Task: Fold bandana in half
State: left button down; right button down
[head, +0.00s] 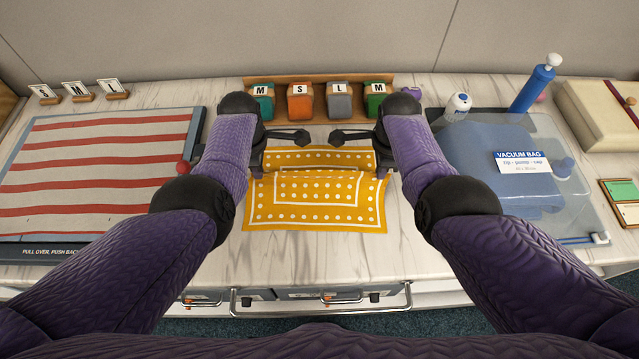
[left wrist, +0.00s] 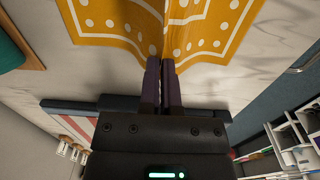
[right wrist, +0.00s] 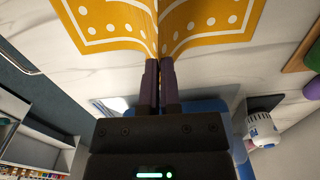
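The mustard-yellow bandana (head: 315,213) with white dots and white border lines lies on the marble counter between my arms. Its front part is flat; its back part rises into a ridge or bulge across its width. My left gripper (head: 262,160) is at the left edge of the ridge. In the left wrist view its fingers (left wrist: 161,68) are close together at pinched cloth (left wrist: 182,25). My right gripper (head: 377,160) is at the right edge. In the right wrist view its fingers (right wrist: 160,68) are likewise close together on pinched cloth (right wrist: 205,20). My wrists partly hide both edges.
Coloured bins (head: 300,102) marked with letters stand behind the bandana. A striped folding board (head: 95,170) lies at left. A vacuum bag (head: 505,165) with a blue pump (head: 533,88) and a white container (head: 458,106) are at right. Bare counter lies in front of the bandana.

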notch_tip(320, 180, up, 13)
jog(key=p, duration=1.3)
jog(key=shift+a+r, duration=0.15)
jog(key=shift+r, duration=0.05)
